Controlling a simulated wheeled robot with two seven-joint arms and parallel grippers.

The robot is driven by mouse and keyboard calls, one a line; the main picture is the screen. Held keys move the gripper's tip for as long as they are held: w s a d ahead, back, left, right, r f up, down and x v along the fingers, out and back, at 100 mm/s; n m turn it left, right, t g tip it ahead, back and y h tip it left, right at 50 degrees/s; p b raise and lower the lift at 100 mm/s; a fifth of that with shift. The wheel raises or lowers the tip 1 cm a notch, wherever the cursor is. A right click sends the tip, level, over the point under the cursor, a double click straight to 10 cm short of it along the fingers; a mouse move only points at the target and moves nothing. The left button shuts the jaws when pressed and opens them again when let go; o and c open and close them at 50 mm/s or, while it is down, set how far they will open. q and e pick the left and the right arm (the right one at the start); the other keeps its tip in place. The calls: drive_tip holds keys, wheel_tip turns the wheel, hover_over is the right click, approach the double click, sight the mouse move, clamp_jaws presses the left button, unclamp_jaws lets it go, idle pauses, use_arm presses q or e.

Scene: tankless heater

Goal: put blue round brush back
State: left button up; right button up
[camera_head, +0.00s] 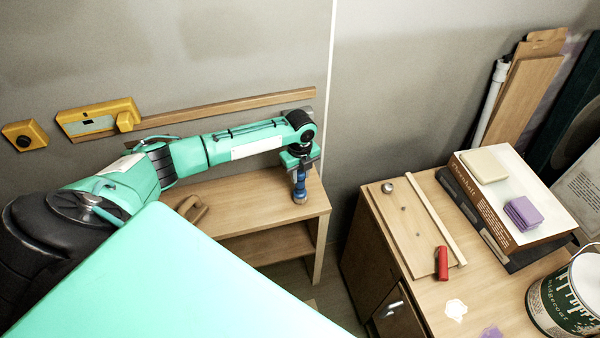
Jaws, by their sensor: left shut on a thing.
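My left gripper is shut on the upper part of the brush. The brush is at the right end of the small wooden table (245,196) by the wall. I cannot tell whether its lower end touches the tabletop. My right gripper is not in view.
A tan wooden-looking object (191,209) lies on the small table's left part. The cabinet (405,285) at right holds a board (404,215), a red object (441,263), thick books (490,215), sponges and a paint can (566,300). A gap separates table and cabinet.

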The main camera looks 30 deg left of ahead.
use_arm(q)
drive_tip(key=shift+f+b, duration=0.3)
drive_tip(key=shift+f, duration=0.3)
drive_tip(key=o, duration=1.1)
drive_tip(key=shift+o, duration=0.2)
wheel_tip(320, 180, up, 14)
drive_tip(key=b, duration=0.4)
